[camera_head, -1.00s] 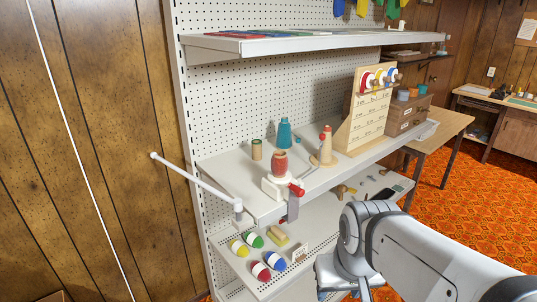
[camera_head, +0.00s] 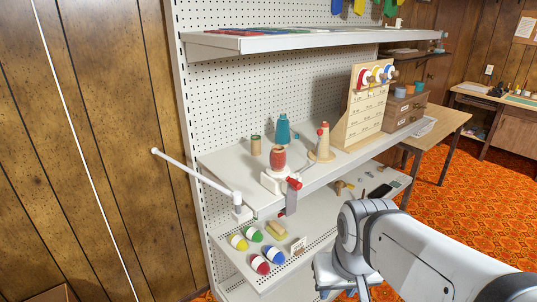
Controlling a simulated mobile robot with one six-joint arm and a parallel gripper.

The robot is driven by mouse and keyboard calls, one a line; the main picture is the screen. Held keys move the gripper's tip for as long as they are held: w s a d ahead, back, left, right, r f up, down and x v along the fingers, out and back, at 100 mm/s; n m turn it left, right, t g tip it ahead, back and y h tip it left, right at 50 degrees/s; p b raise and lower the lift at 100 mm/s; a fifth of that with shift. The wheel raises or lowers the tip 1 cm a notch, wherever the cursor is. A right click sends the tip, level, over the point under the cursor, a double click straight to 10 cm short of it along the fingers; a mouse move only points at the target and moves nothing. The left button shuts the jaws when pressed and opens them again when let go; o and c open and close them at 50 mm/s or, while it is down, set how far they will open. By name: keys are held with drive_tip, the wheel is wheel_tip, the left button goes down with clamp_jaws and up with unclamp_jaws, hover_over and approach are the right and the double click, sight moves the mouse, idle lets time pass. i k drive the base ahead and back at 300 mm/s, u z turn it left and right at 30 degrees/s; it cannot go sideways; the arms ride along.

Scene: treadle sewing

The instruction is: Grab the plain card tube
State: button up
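The plain card tube (camera_head: 256,145), a small tan-brown cylinder, stands upright on the middle shelf (camera_head: 222,165), towards its back left. It stands apart from the teal cone to its right. My gripper (camera_head: 342,294) is at the bottom of the view, below and to the right of the tube and well away from it. The frame's bottom edge cuts off its fingers, so I cannot tell whether it is open or shut.
A red spool on a white winder (camera_head: 278,180) stands in front and right of the tube. A teal cone (camera_head: 282,130) and a wooden stand with a cone (camera_head: 322,143) are nearby. A white rod (camera_head: 195,173) juts left from the shelf corner. Coloured balls (camera_head: 261,265) lie below.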

sight(277, 159)
drive_tip(key=u, duration=0.5)
drive_tip(key=k, duration=0.2)
drive_tip(key=z, duration=0.9)
drive_tip(key=i, duration=1)
drive_tip(key=z, duration=0.1)
